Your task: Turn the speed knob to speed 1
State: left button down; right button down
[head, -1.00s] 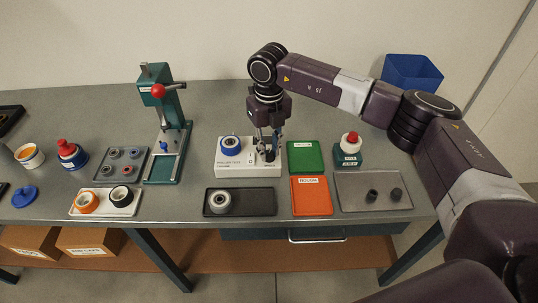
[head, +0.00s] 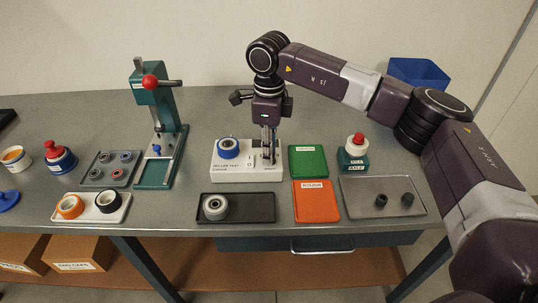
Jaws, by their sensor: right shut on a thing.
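The speed knob sits on the right part of the white test box (head: 225,173), under my right gripper. The gripper and its shadowed fingers hide most of the knob, so its setting cannot be read. My right gripper (head: 268,158) points straight down and is shut on the knob. A blue ring-shaped holder (head: 228,148) is on the left of the same box, and a small white switch (head: 250,162) lies between them. My left gripper is not in view.
A green press (head: 157,115) with a red-knobbed lever stands left of the box. A black tray (head: 262,206) with a bearing (head: 215,207) lies in front.

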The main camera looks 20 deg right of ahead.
jog(key=shift+n+b, duration=0.35)
jog(key=shift+n, duration=0.75)
jog(key=shift+r, duration=0.1)
jog(key=c, duration=1.7)
grip_release()
jog(key=shift+c, duration=0.2)
notch_tip(320, 180, up, 12)
